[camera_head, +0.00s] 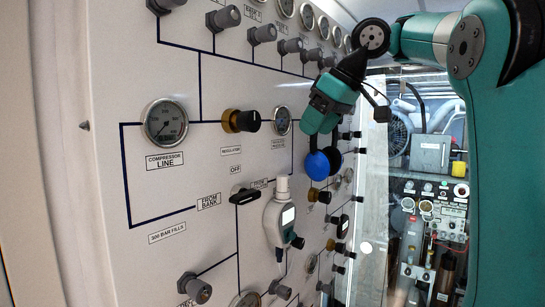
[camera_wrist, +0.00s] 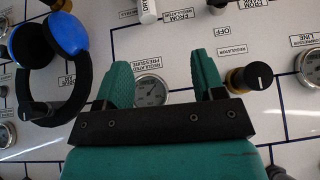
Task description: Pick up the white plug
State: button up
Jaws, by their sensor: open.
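A white, roughly cylindrical piece (camera_head: 282,184) tops a white and dark handheld device (camera_head: 279,222) on the panel, in the lower middle of the head view. I cannot tell whether this is the white plug; no other clear candidate shows. In the wrist view a white piece (camera_wrist: 148,11) with lettering is cut off by the top edge, beyond my fingertips. My gripper (camera_head: 318,124) is green, up and to the right of the device in the head view. Its two fingers (camera_wrist: 163,70) stand apart and empty in the wrist view, with a round gauge between them in the picture.
Blue and black ear defenders (camera_head: 317,164) hang just below my gripper and show at left in the wrist view (camera_wrist: 48,45). The panel (camera_head: 165,60) carries several gauges and protruding knobs, including a brass-and-black regulator (camera_head: 241,121). Equipment shelves stand behind at right.

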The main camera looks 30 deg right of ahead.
jog(key=d, duration=0.2)
jog(key=b, duration=0.8)
send_near(286, 176)
notch_tip(286, 176, down, 4)
jog(key=w, duration=0.2)
jog(key=shift+h, duration=0.3)
jog(key=shift+a+r+b+x, duration=0.15)
jog(key=shift+b+x, duration=0.3)
jog(key=shift+x, duration=0.6)
jog(key=shift+a+b+x, duration=0.25)
jog(key=shift+b+x, duration=0.15)
jog(key=shift+x, duration=0.7)
jog(key=shift+a+r+b+x, duration=0.15)
jog(key=shift+b+x, duration=0.3)
jog(key=shift+x, duration=0.6)
jog(key=shift+w, duration=0.15)
jog(key=c, duration=1)
